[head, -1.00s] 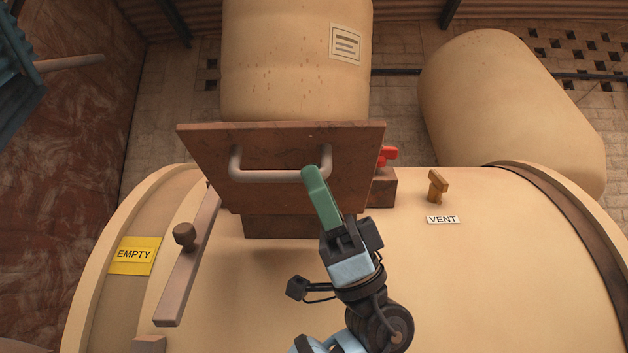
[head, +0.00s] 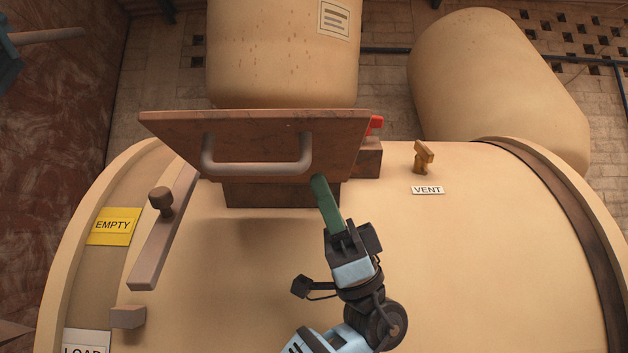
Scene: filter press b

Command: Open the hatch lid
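The hatch lid (head: 180,138) is a rust-brown plate tilted up over the dark square hatch neck (head: 270,195) on the cream vessel. Its upper edge in the picture is raised, and its pale U-shaped handle (head: 258,167) faces me. My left gripper (head: 321,184) has its green finger pointing up, with the tip at the lid's lower right edge, just right of and below the handle. It is not around the handle. I see the finger edge-on, so its opening is hidden, as is any contact with the lid. My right gripper is not in view.
A bar with a dark knob (head: 161,201) lies left of the hatch, near a yellow EMPTY label (head: 115,226). A red part (head: 375,125) shows behind the lid's right edge. A brass vent valve (head: 423,158) stands right. Large tanks stand behind. The vessel top at right is clear.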

